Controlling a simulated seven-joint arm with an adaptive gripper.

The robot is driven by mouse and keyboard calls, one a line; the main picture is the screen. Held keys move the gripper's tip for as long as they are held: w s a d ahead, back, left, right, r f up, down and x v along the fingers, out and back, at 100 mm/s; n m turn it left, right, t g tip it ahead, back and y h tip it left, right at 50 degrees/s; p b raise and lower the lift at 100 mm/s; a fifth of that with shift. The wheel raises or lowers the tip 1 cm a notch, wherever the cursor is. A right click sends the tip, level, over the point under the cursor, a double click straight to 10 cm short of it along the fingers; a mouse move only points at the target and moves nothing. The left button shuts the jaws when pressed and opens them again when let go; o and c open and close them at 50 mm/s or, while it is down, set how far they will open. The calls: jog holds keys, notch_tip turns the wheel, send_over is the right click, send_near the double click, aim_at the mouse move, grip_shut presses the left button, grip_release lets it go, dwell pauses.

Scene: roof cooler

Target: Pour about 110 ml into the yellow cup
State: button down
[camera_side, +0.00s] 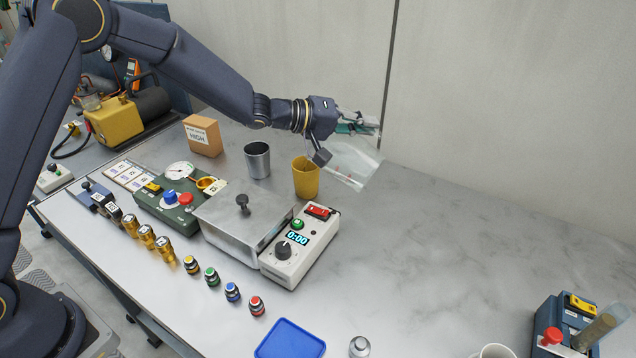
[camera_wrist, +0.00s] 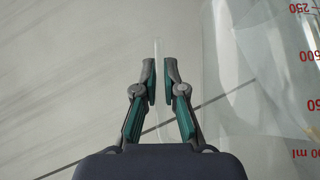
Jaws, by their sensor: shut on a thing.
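The yellow cup (camera_side: 306,180) stands upright on the bench in the side view. A clear jug (camera_side: 358,165) with red marks is tilted in the air beside the cup, on its right. My gripper (camera_side: 366,128) is above and right of the cup. In the wrist view my gripper (camera_wrist: 160,80) is shut on a thin clear part of the jug, which looks like its handle. The jug's wall (camera_wrist: 240,90) and red volume marks fill the right of that view. I cannot make out the liquid level or any stream. The cup's inside is mostly hidden.
A grey metal cup (camera_side: 257,161) stands left of the yellow cup. A cardboard box (camera_side: 203,136) is behind it. A white timer box (camera_side: 300,248) and a metal-lidded box (camera_side: 240,222) sit in front. The bench's right middle is clear.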

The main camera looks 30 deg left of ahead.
aim_at(380, 157)
jog(key=shift+r, duration=0.15)
jog(key=d+f+m+y, duration=0.1)
jog(key=f, duration=0.1)
jog(key=d+f+y, duration=0.1)
jog(key=d+f, duration=0.1)
jog(key=shift+d+m+g, duration=0.1)
jog(key=shift+m+g, duration=0.3)
jog(key=shift+y, duration=0.3)
jog(key=shift+d+f+m+y, duration=0.2)
jog(key=shift+m+y, duration=0.1)
dwell(1.0)
jog(key=shift+d+f+b, duration=0.3)
jog(key=shift+f+b, duration=0.05)
jog(key=shift+d+f+m+g+y+b, duration=0.15)
jog(key=shift+d+f+m+y+b, duration=0.7)
jog(key=shift+f, duration=1)
jog(key=shift+d+f+m+g+y+b, duration=0.2)
jog(key=shift+d+f+m+y+b, duration=0.3)
jog(key=shift+d+f+y, duration=0.9)
jog(key=shift+d+f+m+g+y+b, duration=0.15)
jog(key=shift+d+f+m+y+b, duration=0.5)
jog(key=shift+f+y, duration=1.15)
jog(key=shift+f+h, duration=0.45)
jog(key=shift+h, duration=0.1)
